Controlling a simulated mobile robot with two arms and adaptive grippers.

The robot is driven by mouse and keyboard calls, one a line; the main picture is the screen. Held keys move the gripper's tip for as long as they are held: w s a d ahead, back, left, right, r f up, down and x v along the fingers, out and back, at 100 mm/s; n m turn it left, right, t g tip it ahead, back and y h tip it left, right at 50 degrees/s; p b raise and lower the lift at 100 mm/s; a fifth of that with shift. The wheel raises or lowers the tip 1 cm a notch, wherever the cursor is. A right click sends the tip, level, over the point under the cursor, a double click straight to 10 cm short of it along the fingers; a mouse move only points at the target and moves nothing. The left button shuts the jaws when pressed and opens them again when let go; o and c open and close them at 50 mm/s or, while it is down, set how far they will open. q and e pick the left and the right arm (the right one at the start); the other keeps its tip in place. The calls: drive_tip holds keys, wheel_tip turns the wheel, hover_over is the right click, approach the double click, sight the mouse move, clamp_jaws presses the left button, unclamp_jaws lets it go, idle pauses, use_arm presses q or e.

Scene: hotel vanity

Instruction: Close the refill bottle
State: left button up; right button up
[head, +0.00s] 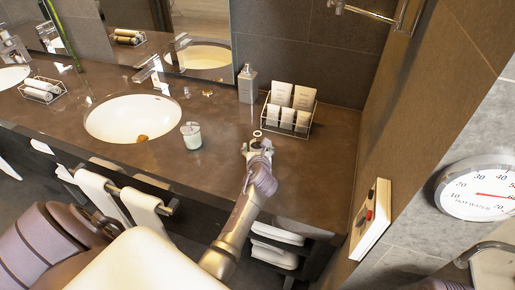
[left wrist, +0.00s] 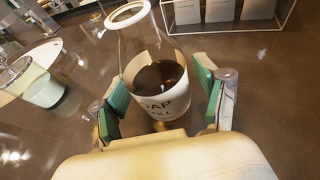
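The refill bottle (left wrist: 160,85) is clear glass with a white label reading partly "SOAP" and dark contents low inside. Its neck ends in a white ring (left wrist: 127,14), and no cap or stopper shows in that opening. In the head view the white ring (head: 257,133) shows just beyond my left gripper (head: 257,147), which hides most of the bottle. In the left wrist view, the gripper's two green-padded fingers stand on either side of the bottle's lower part, with small gaps visible, so it looks open around the bottle. My right gripper is not in view.
A glass jar (head: 191,136) stands left of the bottle, near the sink (head: 132,118). A wire rack (head: 286,122) of white tubes and a grey dispenser (head: 247,84) stand behind. The counter right of the bottle is clear up to the side wall.

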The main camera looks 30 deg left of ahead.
sight(258, 141)
use_arm(q)
drive_tip(key=c, duration=1)
drive_tip(key=shift+c, duration=0.2)
drive_tip(key=shift+r, duration=0.15)
drive_tip(key=shift+r, duration=1)
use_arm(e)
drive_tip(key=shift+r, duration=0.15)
use_arm(q)
drive_tip(key=shift+r, duration=0.95)
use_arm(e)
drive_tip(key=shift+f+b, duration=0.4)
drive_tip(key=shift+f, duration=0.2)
use_arm(q)
drive_tip(key=s+d+r, duration=0.1)
drive_tip(key=d+r, duration=0.5)
drive_tip(key=d, duration=0.5)
drive_tip(key=shift+s+d+r, duration=0.15)
drive_tip(key=shift+s+r, duration=0.05)
drive_tip(key=shift+r, duration=0.15)
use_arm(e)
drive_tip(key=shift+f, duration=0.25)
use_arm(q)
drive_tip(key=shift+d+r, duration=0.1)
